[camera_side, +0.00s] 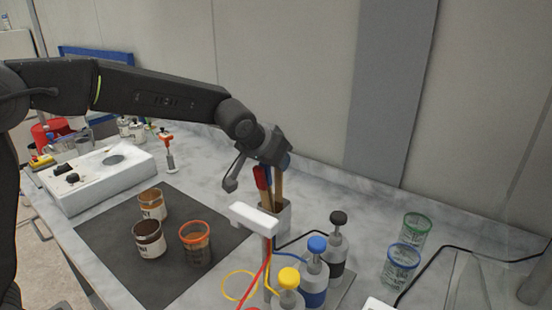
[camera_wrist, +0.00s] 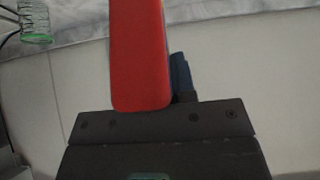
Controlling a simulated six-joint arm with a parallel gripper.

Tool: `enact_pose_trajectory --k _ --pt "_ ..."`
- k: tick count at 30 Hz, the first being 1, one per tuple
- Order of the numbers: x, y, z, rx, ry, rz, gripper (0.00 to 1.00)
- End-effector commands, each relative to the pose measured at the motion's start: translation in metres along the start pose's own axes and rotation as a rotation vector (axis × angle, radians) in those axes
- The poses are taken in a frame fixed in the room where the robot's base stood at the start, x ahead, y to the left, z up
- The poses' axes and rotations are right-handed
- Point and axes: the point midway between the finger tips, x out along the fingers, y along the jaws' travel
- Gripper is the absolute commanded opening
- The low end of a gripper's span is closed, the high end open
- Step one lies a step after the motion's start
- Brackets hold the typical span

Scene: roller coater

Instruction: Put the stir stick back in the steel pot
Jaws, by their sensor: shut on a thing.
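My gripper (camera_side: 279,158) is shut on a stir stick with a blue end (camera_wrist: 179,74), above the grey steel pot (camera_side: 286,216). The pale wooden shaft (camera_side: 278,187) runs down from the jaws toward the pot's mouth. I cannot tell how deep its lower end sits. A second stick with a red end (camera_side: 262,178) stands just left of it, its lower part in the pot. In the wrist view this red end (camera_wrist: 140,55) is large and close in front of my gripper (camera_wrist: 165,118). The white block hides part of the pot.
A white block (camera_side: 254,219) stands in front of the pot, with coloured tubes below. Bottles with black, blue and yellow caps (camera_side: 316,270) stand close at right. Clear cups (camera_side: 402,263) are farther right. Several small cans (camera_side: 149,240) stand on the dark mat (camera_side: 112,237) at left.

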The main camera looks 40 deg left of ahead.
Motion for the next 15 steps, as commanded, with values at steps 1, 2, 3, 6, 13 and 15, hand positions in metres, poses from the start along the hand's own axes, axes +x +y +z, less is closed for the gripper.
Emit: enact_pose_trajectory --k 1,2,3,6,13,15 --pt "0.005 0.000 0.006 0.003 -0.012 -0.003 0.00" --pt "0.006 0.000 0.007 0.003 -0.013 -0.003 0.00" --pt "0.007 0.000 0.009 0.003 -0.014 -0.003 0.00" --pt "0.011 -0.001 0.013 0.005 -0.020 -0.004 0.00" --pt "0.018 -0.001 0.020 0.006 -0.023 -0.006 0.00" --pt "0.020 -0.001 0.022 0.007 -0.024 -0.007 0.00"
